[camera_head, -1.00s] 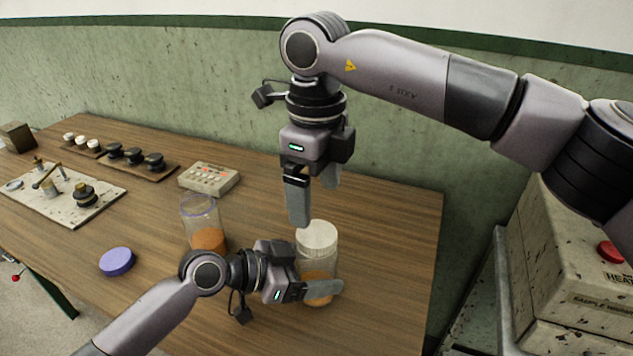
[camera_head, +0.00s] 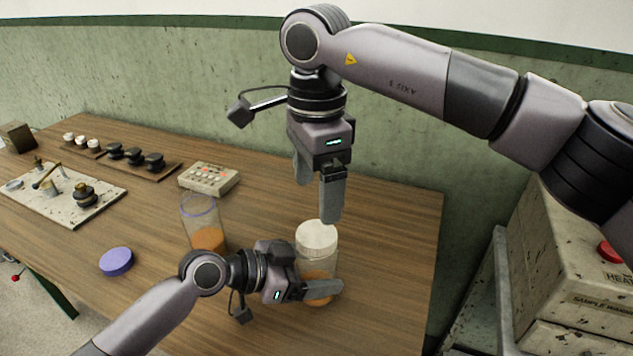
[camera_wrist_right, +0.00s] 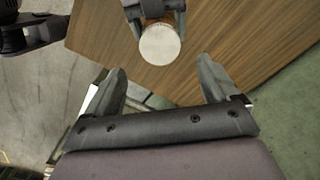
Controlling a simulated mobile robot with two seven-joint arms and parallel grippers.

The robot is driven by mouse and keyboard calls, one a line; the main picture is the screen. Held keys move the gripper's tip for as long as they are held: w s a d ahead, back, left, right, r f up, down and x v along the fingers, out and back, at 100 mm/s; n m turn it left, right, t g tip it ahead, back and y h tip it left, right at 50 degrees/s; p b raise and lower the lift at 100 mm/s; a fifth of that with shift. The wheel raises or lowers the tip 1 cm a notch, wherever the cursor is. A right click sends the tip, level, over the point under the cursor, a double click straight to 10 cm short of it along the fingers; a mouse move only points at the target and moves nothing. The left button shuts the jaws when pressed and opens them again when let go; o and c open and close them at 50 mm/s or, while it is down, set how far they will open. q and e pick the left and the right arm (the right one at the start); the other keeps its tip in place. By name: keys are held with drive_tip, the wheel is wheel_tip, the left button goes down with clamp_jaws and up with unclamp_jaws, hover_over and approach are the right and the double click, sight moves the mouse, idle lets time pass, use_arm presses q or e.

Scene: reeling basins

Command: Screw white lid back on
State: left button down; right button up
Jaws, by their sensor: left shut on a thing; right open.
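The white lid (camera_head: 316,236) sits on top of a clear jar (camera_head: 318,264) with orange contents, which stands upright near the table's front right. Whether the lid is tight cannot be told. My left gripper (camera_head: 318,290) is shut around the lower part of this jar. My right gripper (camera_head: 318,190) is open and empty, above the lid with its fingers pointing down. In the right wrist view the lid (camera_wrist_right: 160,45) shows as a pale disc beyond the open fingers (camera_wrist_right: 165,85), apart from them.
An open clear jar (camera_head: 201,225) with orange contents stands left of the held jar. A purple lid (camera_head: 116,262) lies on the table (camera_head: 390,240). A keypad box (camera_head: 209,178), a balance plate (camera_head: 60,195) and weights sit farther back. Bare table lies right of the jar.

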sight(317, 233)
drive_tip(key=shift+f, duration=4)
drive_tip(key=c, duration=1.1)
drive_tip(key=m, duration=0.9)
drive_tip(key=shift+m, duration=0.4)
